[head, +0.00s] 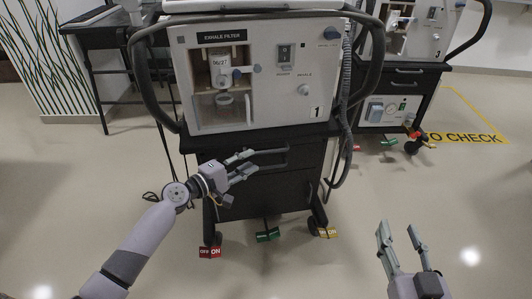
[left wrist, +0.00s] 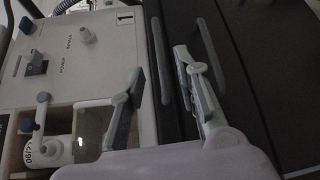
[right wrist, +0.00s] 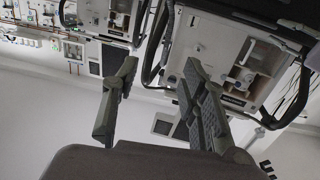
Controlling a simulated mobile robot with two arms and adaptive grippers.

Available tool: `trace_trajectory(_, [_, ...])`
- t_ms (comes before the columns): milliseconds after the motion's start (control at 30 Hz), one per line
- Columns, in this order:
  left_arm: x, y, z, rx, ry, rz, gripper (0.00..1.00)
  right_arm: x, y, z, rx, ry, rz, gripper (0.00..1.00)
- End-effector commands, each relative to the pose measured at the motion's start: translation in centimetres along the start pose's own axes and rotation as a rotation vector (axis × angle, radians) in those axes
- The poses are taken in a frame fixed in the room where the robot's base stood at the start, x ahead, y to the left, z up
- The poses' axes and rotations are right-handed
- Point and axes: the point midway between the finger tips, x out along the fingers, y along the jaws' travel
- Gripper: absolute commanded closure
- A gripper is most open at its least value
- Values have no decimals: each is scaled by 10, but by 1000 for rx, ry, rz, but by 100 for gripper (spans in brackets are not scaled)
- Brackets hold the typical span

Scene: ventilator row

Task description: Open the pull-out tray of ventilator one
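Ventilator one (head: 262,75) is a white unit marked 1 on a black cart (head: 262,190) in the head view. A dark bar handle (head: 270,152) is at the top of the cart's front; the left wrist view shows this upper handle (left wrist: 160,62) and a second handle (left wrist: 209,55). My left gripper (head: 254,163) is open at the left end of the upper handle. In the left wrist view its fingers (left wrist: 160,72) lie to either side of that handle's line; contact cannot be told. My right gripper (head: 398,229) is open and empty, low at the right.
Another ventilator (head: 415,32) on a black cart stands at the back right. A hose (head: 345,110) hangs beside ventilator one. Coloured pedals (head: 268,235) stick out at the cart's foot. A dark table (head: 100,38) is at the back left. The floor in front is clear.

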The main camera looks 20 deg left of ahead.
Motion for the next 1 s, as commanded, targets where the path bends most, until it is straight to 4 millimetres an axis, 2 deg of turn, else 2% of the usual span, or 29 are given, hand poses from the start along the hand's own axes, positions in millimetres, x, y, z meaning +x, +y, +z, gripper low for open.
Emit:
trace_trajectory(33, [13,0,0,-1,0,3,70,1,-1,-4,1,30,-2,60])
trace_trajectory(200, [46,-1,0,-1,0,2,70,1,-4,-24,3,137,-8,60])
trace_trajectory(400, [71,-1,0,0,0,1,70,-1,-6,-45,6,256,-14,60])
trace_trajectory(800, [79,-1,0,1,1,-1,70,-3,-7,-54,7,299,-16,60])
trace_trajectory(1000, [79,-1,0,1,1,-1,83,-3,-7,-54,7,298,-16,60])
